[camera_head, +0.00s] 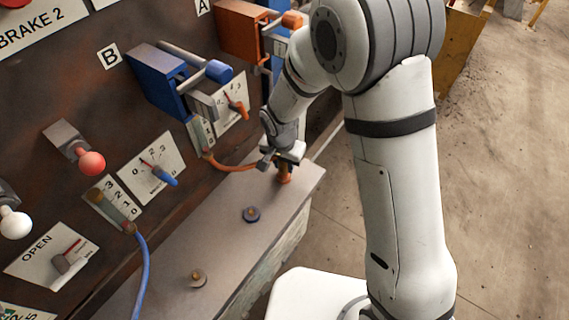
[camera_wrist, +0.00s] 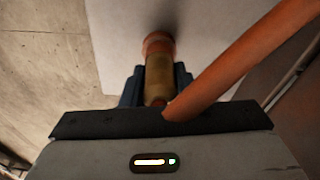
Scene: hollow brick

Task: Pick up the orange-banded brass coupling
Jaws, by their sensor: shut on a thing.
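My gripper (camera_head: 283,158) points down over the far end of the grey ledge. It is shut on the orange-banded brass coupling. In the wrist view the brass body (camera_wrist: 159,76) stands between the dark blue fingers (camera_wrist: 157,88), with an orange ring (camera_wrist: 157,43) at its far end. In the head view orange (camera_head: 285,175) shows just below the fingers, close to the ledge top. I cannot tell whether the coupling touches the ledge or a fitting there. An orange hose (camera_wrist: 240,60) crosses the wrist view and runs to the panel in the head view (camera_head: 233,167).
A blue hose (camera_head: 143,270) hangs from the panel at left. Blue clamp B (camera_head: 160,85) and several levers stick out of the panel. Open floor (camera_head: 510,190) lies to the right.

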